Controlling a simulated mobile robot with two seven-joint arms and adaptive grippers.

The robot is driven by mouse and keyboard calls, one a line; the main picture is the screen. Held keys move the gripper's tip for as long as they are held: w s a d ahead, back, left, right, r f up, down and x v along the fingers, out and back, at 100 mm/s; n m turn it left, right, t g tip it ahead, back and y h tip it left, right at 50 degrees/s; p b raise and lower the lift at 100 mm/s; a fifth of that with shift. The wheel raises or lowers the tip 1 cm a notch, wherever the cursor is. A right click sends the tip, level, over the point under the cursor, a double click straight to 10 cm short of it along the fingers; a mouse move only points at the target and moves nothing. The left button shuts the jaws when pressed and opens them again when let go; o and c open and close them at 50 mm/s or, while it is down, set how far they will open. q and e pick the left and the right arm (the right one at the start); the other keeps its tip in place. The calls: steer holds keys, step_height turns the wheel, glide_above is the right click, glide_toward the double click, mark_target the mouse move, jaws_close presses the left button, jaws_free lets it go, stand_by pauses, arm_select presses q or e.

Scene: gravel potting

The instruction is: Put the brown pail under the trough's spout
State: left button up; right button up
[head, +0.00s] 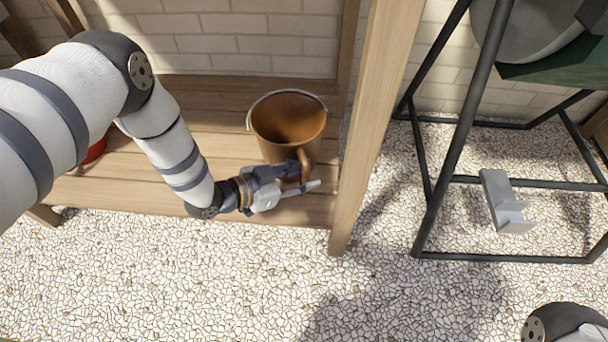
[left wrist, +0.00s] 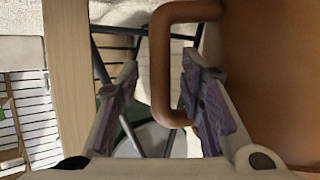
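The brown pail (head: 287,122) stands upright on the low wooden shelf, with a thin grey bail and a brown side handle facing my left gripper. My left gripper (head: 309,178) is at that handle. In the left wrist view the handle (left wrist: 160,75) is a brown loop, its upright bar between the two open fingers (left wrist: 163,100), with gaps visible beside it. The pail's wall (left wrist: 275,80) fills the right of that view. A dark green part (head: 560,68) at the upper right may belong to the trough; I cannot make out its spout. My right gripper is out of view.
A wooden post (head: 375,120) stands right of the pail. Beyond it is a black metal frame (head: 455,145) with a grey drum (head: 525,30) above and a grey bracket (head: 505,203) low down. A red object (head: 95,150) is partly hidden behind my left arm. The front gravel (head: 230,280) is clear.

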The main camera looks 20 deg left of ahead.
arm_select(q)
steer(key=p+v, duration=0.4)
steer(key=v, duration=0.7)
steer(key=s+d+f+n+g+y, duration=0.1)
steer(key=s+f+n+g+y, duration=0.15)
steer(key=s, duration=0.85)
steer(key=s+d+f+n+g+y, duration=0.1)
steer(key=s+f+g, duration=0.3)
steer(key=s, duration=0.7)
steer(key=s+d+f+n+g+y, duration=0.15)
steer(key=s+f+g, duration=0.25)
steer(key=s, duration=0.7)
steer(key=s+a+r+n+g+y, duration=0.1)
steer(key=s+r+g, duration=0.3)
steer(key=s, duration=0.8)
steer(key=s+a+r+n+g+y, duration=0.1)
steer(key=s+a+r+g+y, duration=0.1)
steer(key=s+r+g, duration=0.3)
steer(key=s+a+r, duration=0.1)
steer(key=s+r, duration=0.3)
steer(key=s, duration=0.3)
steer(key=shift+s+n, duration=0.2)
steer(key=shift+n, duration=0.2)
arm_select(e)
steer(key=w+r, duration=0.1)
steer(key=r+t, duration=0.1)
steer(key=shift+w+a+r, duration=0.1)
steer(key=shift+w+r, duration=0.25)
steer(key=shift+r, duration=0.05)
